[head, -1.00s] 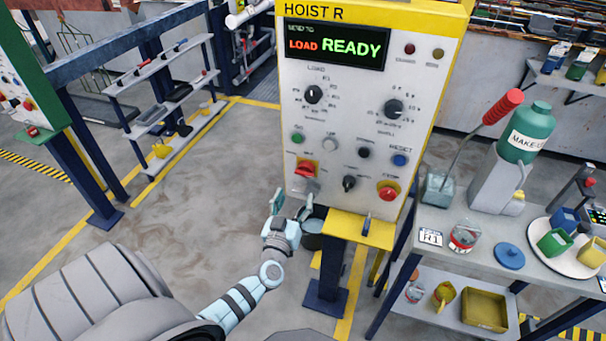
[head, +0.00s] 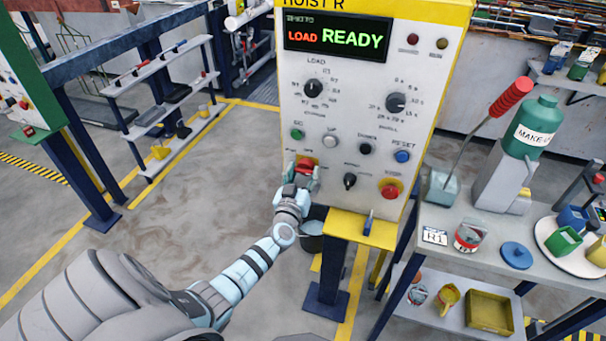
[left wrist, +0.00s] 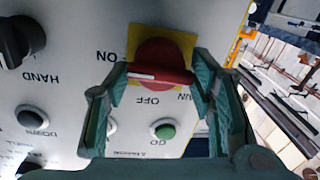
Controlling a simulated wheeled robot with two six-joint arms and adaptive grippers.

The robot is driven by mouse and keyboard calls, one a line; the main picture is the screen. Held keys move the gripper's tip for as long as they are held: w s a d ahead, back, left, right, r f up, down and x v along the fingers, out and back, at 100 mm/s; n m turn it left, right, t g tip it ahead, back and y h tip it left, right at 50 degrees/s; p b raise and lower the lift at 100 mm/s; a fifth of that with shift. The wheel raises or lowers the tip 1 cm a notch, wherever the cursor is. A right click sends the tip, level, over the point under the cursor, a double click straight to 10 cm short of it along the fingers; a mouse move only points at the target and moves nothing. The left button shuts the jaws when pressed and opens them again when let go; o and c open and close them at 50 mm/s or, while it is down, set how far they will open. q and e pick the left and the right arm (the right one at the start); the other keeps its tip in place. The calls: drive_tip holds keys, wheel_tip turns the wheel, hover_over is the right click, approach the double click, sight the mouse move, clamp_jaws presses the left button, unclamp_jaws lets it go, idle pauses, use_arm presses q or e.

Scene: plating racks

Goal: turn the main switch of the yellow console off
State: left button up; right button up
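The yellow-topped console (head: 365,115) has a lit panel reading LOAD READY. Its main switch is a red handle (head: 305,164) on a yellow plate, low on the left of the face. In the left wrist view the red handle (left wrist: 160,76) lies crosswise, its white line toward the ON label; the OFF label is below it. My left gripper (head: 304,178) is at the switch. Its fingers (left wrist: 160,82) are spread, one at each end of the handle; I cannot tell whether they touch it. My right gripper is not in view.
A red stop button (head: 390,189), a black selector (head: 350,181) and a green button (head: 297,134) are close to the switch. A bench (head: 470,245) with bottles and cups stands at right.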

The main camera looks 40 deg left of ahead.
use_arm(q)
drive_tip(key=shift+n, duration=0.5)
drive_tip(key=n+p, duration=0.1)
drive_tip(key=n, duration=0.1)
drive_tip(key=shift+n+h+p, duration=0.3)
drive_tip(key=shift+n, duration=0.1)
drive_tip(key=n, duration=0.4)
drive_tip(key=shift+p, duration=0.4)
drive_tip(key=n, duration=0.4)
drive_tip(key=shift+a+n+h, duration=0.1)
drive_tip(key=shift+n+h, duration=0.2)
drive_tip(key=n, duration=0.4)
drive_tip(key=shift+n+h+b, duration=0.3)
drive_tip(key=o, duration=0.9)
drive_tip(key=shift+s, duration=0.1)
drive_tip(key=shift+o, duration=0.2)
